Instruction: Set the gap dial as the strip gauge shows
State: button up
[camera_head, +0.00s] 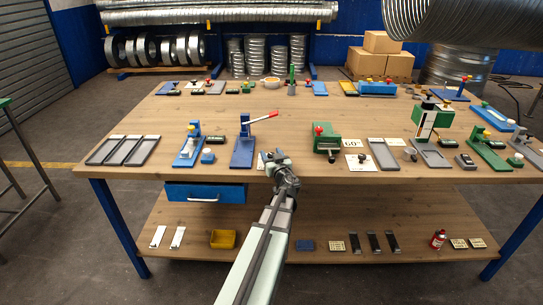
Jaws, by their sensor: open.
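My gripper (269,160) is over the front edge of the wooden workbench, in the middle of the view. It is open, and its fingers are small and partly hidden by my wrist. A white plate with a dark round knob (358,161) lies right of it near the front edge and looks like a dial. A green device with a red knob (326,142) stands just left of that plate. A card marked "60°" (351,143) is behind the plate. I cannot tell for certain which item is the strip gauge, and no scale is readable.
The workbench (300,115) has a clear middle band. Grey trays (123,150) lie far left. A tall green-white device (427,120) stands right.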

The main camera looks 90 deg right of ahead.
jog(key=c, duration=1)
jog(key=shift+o, duration=0.2)
jog(key=shift+r, duration=0.1)
jog(key=shift+w+m+g, duration=0.1)
jog(key=shift+m+g, duration=0.3)
jog(key=shift+g, duration=0.2)
jog(key=shift+d+r+m+g+h, duration=0.1)
jog(key=shift+m+g+h, duration=0.5)
jog(key=shift+m+g, duration=0.5)
jog(key=shift+g, duration=0.6)
jog(key=o, duration=1)
jog(key=shift+c, duration=0.2)
